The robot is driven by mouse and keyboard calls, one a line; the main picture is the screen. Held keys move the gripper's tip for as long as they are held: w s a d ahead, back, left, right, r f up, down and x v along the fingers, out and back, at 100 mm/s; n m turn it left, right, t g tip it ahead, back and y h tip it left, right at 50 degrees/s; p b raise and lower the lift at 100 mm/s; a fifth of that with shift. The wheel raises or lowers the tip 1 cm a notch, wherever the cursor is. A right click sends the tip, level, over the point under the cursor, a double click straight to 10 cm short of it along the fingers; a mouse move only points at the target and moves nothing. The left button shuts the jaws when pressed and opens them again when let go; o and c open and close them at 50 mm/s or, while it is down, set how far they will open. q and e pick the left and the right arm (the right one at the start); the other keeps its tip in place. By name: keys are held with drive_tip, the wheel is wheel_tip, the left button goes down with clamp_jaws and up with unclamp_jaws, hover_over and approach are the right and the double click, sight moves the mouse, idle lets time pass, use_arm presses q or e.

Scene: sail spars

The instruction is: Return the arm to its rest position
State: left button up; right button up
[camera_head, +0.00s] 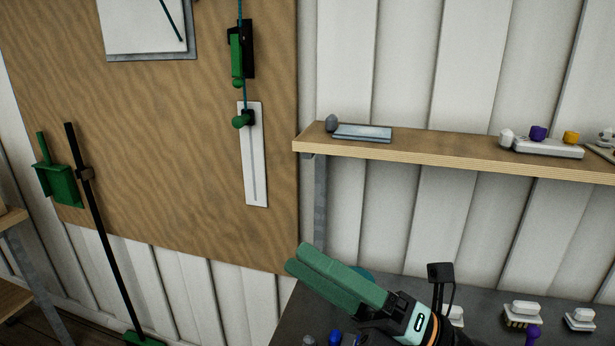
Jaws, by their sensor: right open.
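My right gripper (303,262) is at the bottom centre, with green fingers pointing up and left. Its jaws are open, and no object shows between them. The fingers overlap in this view, so the gap is hard to see. The gripper is in front of the lower right corner of the wooden board (180,170) and over the far left part of the dark table (390,285). My left gripper is not in view.
A wooden shelf (450,160) on the right wall holds small items. A white slotted plate (254,180) with a green knob (242,120) and a green lever (236,62) are on the board. A black pole (100,225) stands left. Several small pieces lie on the table.

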drive_tip(key=w+d+m+t+h, duration=0.5)
drive_tip(key=d+m+t+h, duration=0.2)
drive_tip(key=m+t, duration=0.6)
drive_tip(key=w+d+f+m+g+h, duration=0.1)
drive_tip(key=d+f+m+g+h, duration=0.1)
drive_tip(key=d+f+m+h, duration=0.55)
drive_tip(key=w+d+f+m+g+h, duration=0.15)
drive_tip(key=d+f+m+h, duration=0.25)
drive_tip(key=f+m+h, duration=0.55)
drive_tip(key=s+d+f+m+g+y, duration=0.2)
drive_tip(key=s+f+m+g, duration=0.4)
drive_tip(key=s+f+g, duration=1.2)
drive_tip(key=a+f+t+y+b, duration=0.1)
drive_tip(key=a+f+t+b, duration=0.1)
drive_tip(key=f+t, duration=0.3)
drive_tip(key=a+f+t+y+b, duration=0.1)
drive_tip(key=f+t, duration=0.4)
drive_tip(key=f, duration=0.8)
drive_tip(key=shift+w+a+f+b, duration=0.2)
drive_tip(key=shift+a+b, duration=0.15)
drive_tip(key=shift+a, duration=0.35)
